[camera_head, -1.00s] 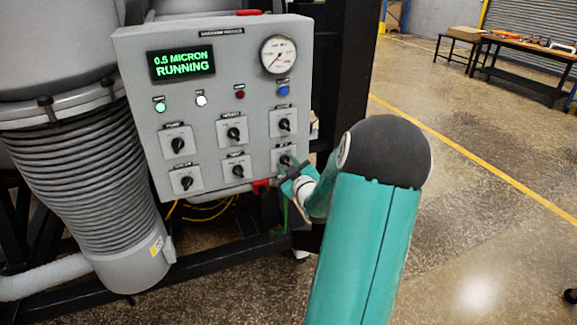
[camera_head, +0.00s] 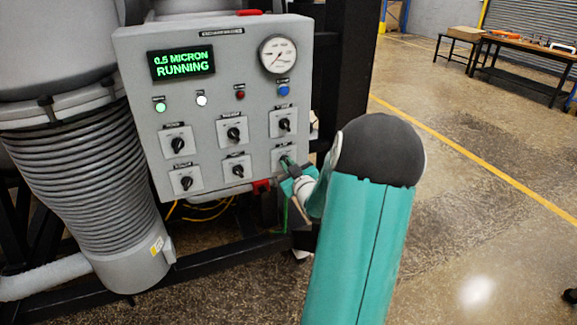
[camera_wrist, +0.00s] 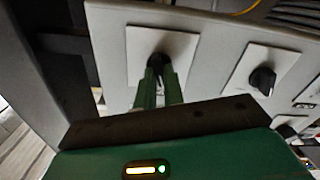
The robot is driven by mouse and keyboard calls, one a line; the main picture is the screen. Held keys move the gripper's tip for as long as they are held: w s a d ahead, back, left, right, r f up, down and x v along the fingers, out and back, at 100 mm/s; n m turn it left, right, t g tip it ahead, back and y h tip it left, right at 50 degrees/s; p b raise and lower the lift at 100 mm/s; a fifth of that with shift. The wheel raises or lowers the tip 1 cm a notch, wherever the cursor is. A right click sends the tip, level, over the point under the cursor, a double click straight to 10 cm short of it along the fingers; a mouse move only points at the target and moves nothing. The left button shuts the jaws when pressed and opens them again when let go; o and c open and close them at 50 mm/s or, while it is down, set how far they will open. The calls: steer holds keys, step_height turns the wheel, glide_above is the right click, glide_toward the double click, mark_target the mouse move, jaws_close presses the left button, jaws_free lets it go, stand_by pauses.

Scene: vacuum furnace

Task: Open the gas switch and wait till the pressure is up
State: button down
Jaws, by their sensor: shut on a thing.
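The grey control panel (camera_head: 216,110) carries two rows of black rotary switches. My gripper (camera_head: 289,163) is at the lower right switch (camera_head: 285,159), whose label is too small to read. In the wrist view my gripper's two green fingers (camera_wrist: 158,84) are shut on the black knob (camera_wrist: 159,63) on its white plate and hide most of it. The round pressure gauge (camera_head: 278,54) is at the panel's upper right. The green display (camera_head: 181,64) reads "0.5 MICRON RUNNING".
A neighbouring switch (camera_wrist: 263,80) sits close beside the gripped one in the wrist view. A ribbed grey bellows (camera_head: 85,165) stands left of the panel. A dark frame post (camera_head: 344,75) rises behind the panel's right side. The floor to the right is open.

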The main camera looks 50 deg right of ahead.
steer(key=m, duration=0.5)
steer(key=shift+s+d+m, duration=0.1)
steer(key=shift+d+m, duration=0.05)
steer(key=shift+m, duration=2.25)
steer(key=c, duration=1.5)
jaws_free()
steer(key=v, duration=1.4)
